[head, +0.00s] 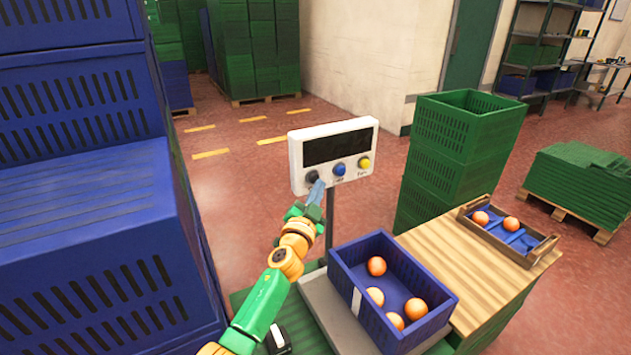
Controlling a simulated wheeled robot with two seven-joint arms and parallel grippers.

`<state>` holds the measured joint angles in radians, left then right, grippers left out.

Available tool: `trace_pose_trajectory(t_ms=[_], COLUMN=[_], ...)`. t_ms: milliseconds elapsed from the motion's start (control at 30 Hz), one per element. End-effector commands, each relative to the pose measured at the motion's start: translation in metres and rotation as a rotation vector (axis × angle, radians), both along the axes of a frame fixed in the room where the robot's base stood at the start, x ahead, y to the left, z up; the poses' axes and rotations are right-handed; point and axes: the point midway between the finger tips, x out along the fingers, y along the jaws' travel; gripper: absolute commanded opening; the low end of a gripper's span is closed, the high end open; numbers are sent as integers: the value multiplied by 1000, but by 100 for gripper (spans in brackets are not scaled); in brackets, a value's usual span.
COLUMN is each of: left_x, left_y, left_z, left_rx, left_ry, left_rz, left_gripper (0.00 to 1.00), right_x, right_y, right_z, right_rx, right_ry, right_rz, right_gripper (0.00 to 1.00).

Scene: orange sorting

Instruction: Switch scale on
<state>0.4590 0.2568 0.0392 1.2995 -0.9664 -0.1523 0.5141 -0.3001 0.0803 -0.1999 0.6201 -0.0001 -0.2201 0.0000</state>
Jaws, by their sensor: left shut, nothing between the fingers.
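The scale's white display head (334,153) stands on a dark post above the weighing plate (337,318). Its screen (340,146) is dark. Below the screen are a dark button at the left, a blue button (339,169) and a yellow button (364,163). My left gripper (314,188) is shut and empty, with its tips at the lower left of the display head, by the dark button. I cannot tell whether the tips touch it. A blue crate (345,262) with several oranges sits on the plate. My right gripper is out of view.
A wooden table (440,262) right of the scale bears a small tray (545,248) with two oranges. Green crates (440,145) stand behind it. Stacked blue crates (85,215) fill the left side, near my left arm. Open floor lies behind the display.

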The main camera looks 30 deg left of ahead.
Motion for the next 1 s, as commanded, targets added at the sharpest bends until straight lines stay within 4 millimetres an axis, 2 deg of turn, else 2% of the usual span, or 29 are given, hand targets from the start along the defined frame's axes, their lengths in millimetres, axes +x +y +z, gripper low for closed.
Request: trace_pose_trajectory(t_ms=[1000], left_x=[4], left_y=[7], left_z=[0], left_rx=[1], left_ry=[0], left_rz=[0], left_gripper=[0], right_x=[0], right_y=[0], right_z=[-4], right_rx=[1], right_ry=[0], right_rz=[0], right_gripper=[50])
